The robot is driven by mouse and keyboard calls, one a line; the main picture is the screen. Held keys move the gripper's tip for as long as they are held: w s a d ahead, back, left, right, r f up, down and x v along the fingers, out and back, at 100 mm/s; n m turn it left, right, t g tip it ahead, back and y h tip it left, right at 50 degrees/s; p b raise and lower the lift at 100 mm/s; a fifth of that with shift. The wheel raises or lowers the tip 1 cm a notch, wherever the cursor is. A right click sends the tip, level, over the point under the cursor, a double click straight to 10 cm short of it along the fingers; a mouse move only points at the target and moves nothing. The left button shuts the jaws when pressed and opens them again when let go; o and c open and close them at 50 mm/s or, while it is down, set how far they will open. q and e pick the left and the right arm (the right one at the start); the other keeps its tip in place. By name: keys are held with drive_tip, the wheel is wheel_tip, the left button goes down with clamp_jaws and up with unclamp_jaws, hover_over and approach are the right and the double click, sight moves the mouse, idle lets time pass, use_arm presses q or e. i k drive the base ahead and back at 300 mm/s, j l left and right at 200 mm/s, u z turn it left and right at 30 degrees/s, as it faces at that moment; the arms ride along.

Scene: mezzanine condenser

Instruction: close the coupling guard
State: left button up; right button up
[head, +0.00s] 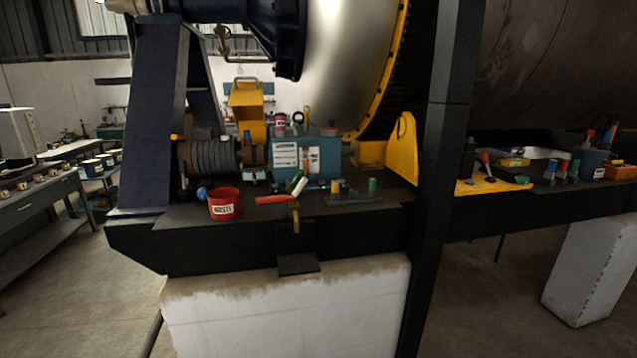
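A yellow guard (247,103) with a handle on its top edge stands raised in the middle left of the head view. It looks like the coupling guard, and it is open. Below it, the brownish coupling (254,155) is exposed between a dark ribbed motor (207,156) and a teal box-shaped housing (320,160) with white labels. The guard's hinge is too small to make out. Neither of my grippers is in view.
A red labelled bin (224,204) stands at the shelf's front left. A red-handled tool (274,200) and small coloured items lie along the front edge. A dark blue support (152,115) rises left, a black column (440,180) right. A yellow bracket (403,150) stands between.

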sight(246, 98)
drive_tip(key=i+l+u, duration=0.1)
drive_tip(key=i+l, duration=0.75)
drive_tip(key=i, duration=0.15)
drive_tip(key=i+l, duration=0.9)
drive_tip(key=i+j+u, duration=0.05)
drive_tip(key=i, duration=0.05)
